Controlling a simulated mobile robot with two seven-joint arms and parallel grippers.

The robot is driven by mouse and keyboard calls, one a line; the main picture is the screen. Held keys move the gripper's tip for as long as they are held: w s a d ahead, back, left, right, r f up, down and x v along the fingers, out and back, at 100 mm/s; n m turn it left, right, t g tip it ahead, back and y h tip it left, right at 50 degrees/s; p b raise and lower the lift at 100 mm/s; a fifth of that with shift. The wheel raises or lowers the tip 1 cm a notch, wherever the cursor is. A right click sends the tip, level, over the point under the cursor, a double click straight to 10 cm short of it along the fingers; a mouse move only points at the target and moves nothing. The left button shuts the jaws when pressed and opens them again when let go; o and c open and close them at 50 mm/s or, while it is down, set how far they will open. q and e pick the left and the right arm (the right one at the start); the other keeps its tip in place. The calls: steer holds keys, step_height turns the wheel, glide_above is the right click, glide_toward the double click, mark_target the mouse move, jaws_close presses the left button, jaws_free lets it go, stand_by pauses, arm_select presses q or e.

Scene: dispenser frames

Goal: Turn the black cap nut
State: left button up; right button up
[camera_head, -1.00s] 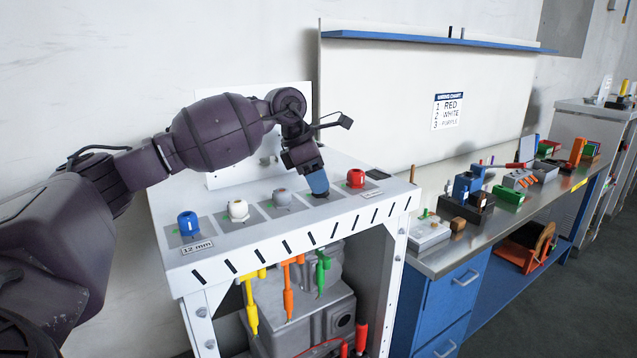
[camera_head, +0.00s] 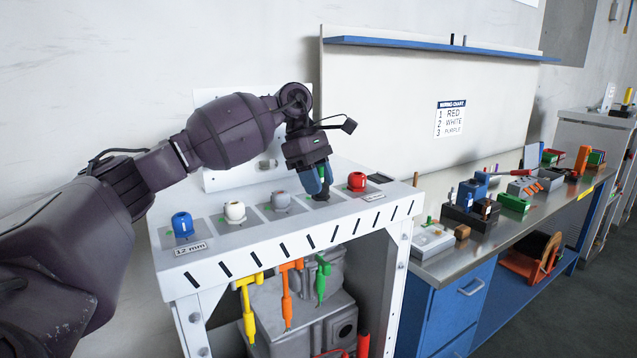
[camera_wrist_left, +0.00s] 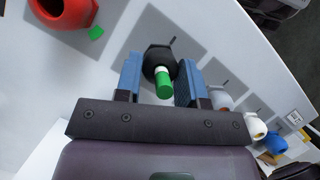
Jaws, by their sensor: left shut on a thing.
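The black cap nut (camera_wrist_left: 153,57) sits on its grey square at the dispenser frame's top. In the wrist view it shows between the two blue fingers, with a green and white peg-like piece (camera_wrist_left: 163,82) in front of it. My left gripper (camera_head: 322,190) reaches down from above and is shut on the black cap nut, one finger on each side. In the head view the fingers hide most of the nut. My right gripper is in neither view.
A red cap nut (camera_head: 356,181) stands close to the right of my gripper. Grey (camera_head: 281,201), white (camera_head: 235,212) and blue (camera_head: 182,224) ones stand to the left. Coloured tools (camera_head: 287,295) hang below the front edge. A metal workbench (camera_head: 420,270) with several objects stands at right.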

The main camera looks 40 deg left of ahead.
arm_select(q)
steer(key=shift+r, duration=0.1)
stand_by(0.3)
steer(key=o, duration=0.9)
steer(key=v, duration=1)
steer(key=shift+a+r, duration=0.15)
steer(key=shift+r, duration=0.2)
